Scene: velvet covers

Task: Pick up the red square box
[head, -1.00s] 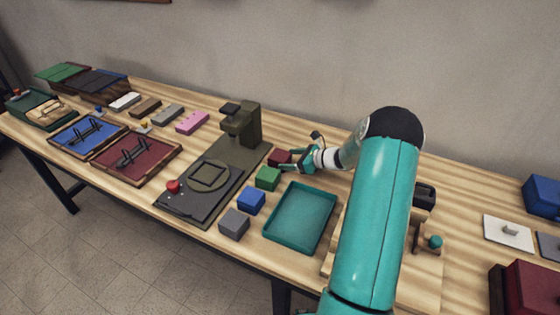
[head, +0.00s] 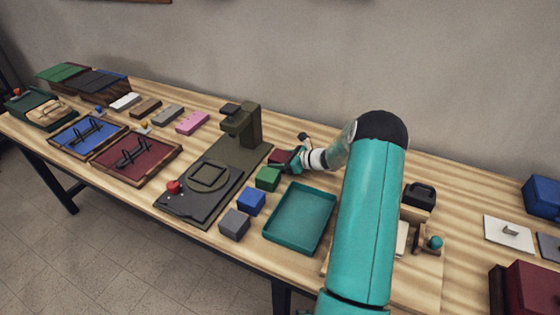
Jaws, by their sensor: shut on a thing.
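The red square box (head: 279,156) is a small dark red block on the wooden table, behind the green block and beside the dark press-like device. My gripper (head: 285,162) is at the box with its fingers around it, and it is shut on it. The fingers hide part of the box. I cannot tell whether the box is clear of the table.
A green block (head: 268,178), a blue block (head: 251,202) and a grey block (head: 234,223) stand in a row in front. A teal tray (head: 331,204) lies to their right. The dark device (head: 240,150) stands close on the left.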

